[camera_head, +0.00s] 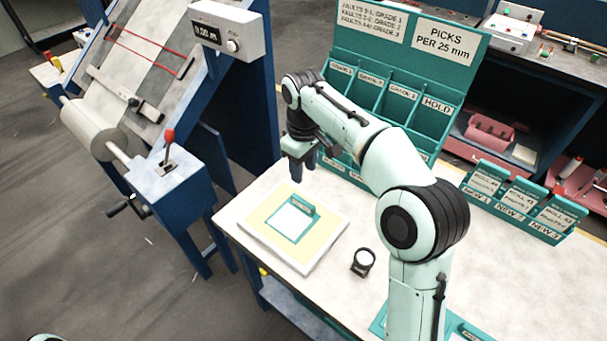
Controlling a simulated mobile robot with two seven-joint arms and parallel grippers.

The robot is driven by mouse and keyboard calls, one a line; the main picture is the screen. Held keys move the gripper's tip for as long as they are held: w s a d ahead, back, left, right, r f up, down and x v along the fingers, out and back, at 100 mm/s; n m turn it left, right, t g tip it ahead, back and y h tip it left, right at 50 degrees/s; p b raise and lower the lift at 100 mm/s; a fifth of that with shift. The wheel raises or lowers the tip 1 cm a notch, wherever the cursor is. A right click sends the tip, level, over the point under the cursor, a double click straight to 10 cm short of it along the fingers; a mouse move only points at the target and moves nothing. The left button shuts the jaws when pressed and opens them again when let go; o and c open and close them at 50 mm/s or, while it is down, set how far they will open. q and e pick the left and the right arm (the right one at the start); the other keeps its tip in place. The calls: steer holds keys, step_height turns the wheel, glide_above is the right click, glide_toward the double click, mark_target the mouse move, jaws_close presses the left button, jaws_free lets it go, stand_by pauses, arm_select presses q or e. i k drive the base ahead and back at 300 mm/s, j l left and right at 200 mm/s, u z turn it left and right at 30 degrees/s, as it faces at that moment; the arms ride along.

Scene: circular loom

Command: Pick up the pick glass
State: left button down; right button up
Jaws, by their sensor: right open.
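A small black ring-shaped magnifier, which looks like the pick glass (363,262), stands on the pale worktable (335,297), right of a white board with a yellow sheet (262,222). My right arm comes in from the lower right and bends over the table. My right gripper (303,172) points down above the far edge of the board, up and to the left of the pick glass and apart from it. It is open, and nothing shows between its fingers. My left gripper is out of view.
A teal square frame with a raised tab (290,222) lies on the yellow sheet. A teal sorting rack (400,85) stands behind my arm. Small labelled teal holders (522,202) stand at the right. The loom (165,190) with a red-knobbed lever is left of the table.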

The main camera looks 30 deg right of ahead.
mark_target(364, 259)
steer(key=k+j, duration=0.8)
steer(key=k, duration=0.05)
